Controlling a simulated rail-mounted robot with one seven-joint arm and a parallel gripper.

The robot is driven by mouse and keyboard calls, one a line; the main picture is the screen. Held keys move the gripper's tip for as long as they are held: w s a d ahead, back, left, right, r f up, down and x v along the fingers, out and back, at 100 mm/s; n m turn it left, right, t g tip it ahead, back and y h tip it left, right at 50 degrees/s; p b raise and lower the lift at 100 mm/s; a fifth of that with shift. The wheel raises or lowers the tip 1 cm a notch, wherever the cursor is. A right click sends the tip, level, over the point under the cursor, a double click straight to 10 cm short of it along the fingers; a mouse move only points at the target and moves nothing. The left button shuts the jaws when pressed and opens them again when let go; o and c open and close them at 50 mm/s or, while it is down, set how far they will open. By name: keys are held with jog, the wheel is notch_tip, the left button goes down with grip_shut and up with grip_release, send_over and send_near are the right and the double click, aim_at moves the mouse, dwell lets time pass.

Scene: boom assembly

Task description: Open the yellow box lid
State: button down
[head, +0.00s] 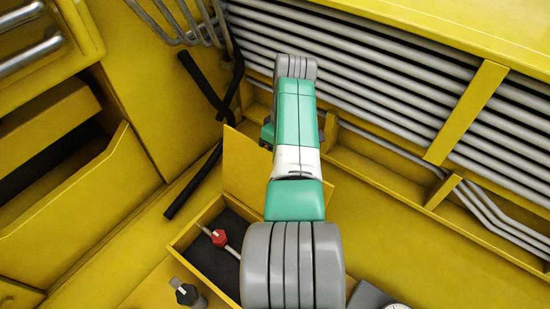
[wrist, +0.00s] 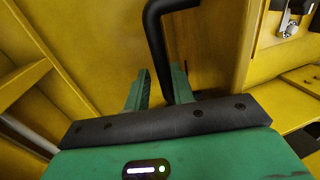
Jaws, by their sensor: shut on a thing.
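The yellow box (head: 184,240) stands low in the head view with its dark inside showing. Its yellow lid (head: 248,165) is raised and stands steeply at the box's far side. My arm crosses in front of it and covers its right part. My gripper (wrist: 160,82) shows in the wrist view with its two green fingers around the lower part of a black bent handle (wrist: 157,45). The handle lies in front of a yellow panel that looks like the lid. The exact contact is partly hidden behind the right finger. In the head view my arm mostly hides the gripper.
A red-knobbed part (head: 219,238) lies in the box. Black bars (head: 200,80) stand behind the lid on the left. Grey pipes (head: 400,75) line the back right. A yellow ledge (head: 430,230) lies right of my arm.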

jog(key=shift+d+f, duration=0.2)
jog(key=shift+f, duration=0.35)
jog(key=shift+d+f, duration=0.2)
jog(key=shift+f, duration=0.3)
jog(key=c, duration=1.4)
grip_release()
jog(key=shift+w+d+r, duration=0.15)
jog(key=shift+w+d, duration=0.05)
jog(key=shift+w, duration=0.1)
jog(key=shift+s+r, duration=0.1)
jog(key=shift+r, duration=0.1)
jog(key=shift+r, duration=0.1)
